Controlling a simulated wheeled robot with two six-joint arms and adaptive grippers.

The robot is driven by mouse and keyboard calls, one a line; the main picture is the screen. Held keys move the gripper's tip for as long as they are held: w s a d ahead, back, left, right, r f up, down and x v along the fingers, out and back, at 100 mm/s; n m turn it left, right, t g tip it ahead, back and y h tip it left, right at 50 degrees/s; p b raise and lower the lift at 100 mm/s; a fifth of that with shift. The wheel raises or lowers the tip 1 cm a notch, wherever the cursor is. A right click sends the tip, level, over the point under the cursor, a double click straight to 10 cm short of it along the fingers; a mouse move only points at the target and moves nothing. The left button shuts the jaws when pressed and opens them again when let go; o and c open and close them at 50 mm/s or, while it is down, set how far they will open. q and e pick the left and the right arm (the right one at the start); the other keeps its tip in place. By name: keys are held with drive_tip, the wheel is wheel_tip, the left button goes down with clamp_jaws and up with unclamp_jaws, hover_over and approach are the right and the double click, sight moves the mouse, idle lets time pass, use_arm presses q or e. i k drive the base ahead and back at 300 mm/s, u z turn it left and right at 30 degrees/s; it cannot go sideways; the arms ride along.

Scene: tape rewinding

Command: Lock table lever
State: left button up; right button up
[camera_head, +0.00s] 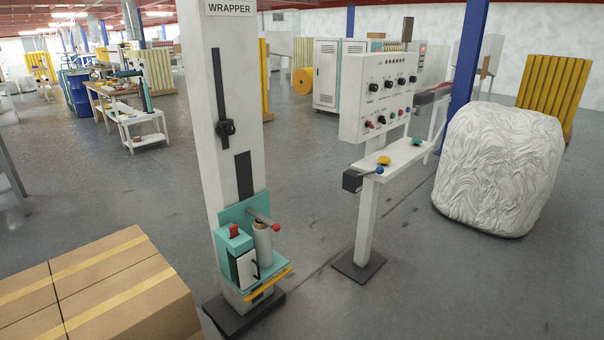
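A narrow white table (421,153) stands right of centre on a single post with a dark base plate. At its near left end a short lever with a blue ball knob (379,169) sticks out to the right from a black box (352,181). I cannot tell whether this lever is locked. A yellow knob (384,160) and a teal knob (416,141) sit on the tabletop. A white control panel (379,98) with several knobs and buttons stands over the table. Neither of my grippers is in view.
A white column marked WRAPPER (229,90) with a teal carriage (235,215) and a red-knobbed lever (264,218) stands left of the table. Cardboard boxes (90,290) fill the lower left. A white wrapped bale (497,170) stands right. Floor in front is clear.

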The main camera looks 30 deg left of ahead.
sight(379, 170)
drive_tip(key=u, duration=0.45)
drive_tip(key=k, duration=0.65)
drive_tip(key=z, duration=0.55)
drive_tip(key=i, duration=2.4)
drive_tip(key=u, duration=1.4)
drive_tip(key=i, duration=0.55)
drive_tip(key=u, duration=0.55)
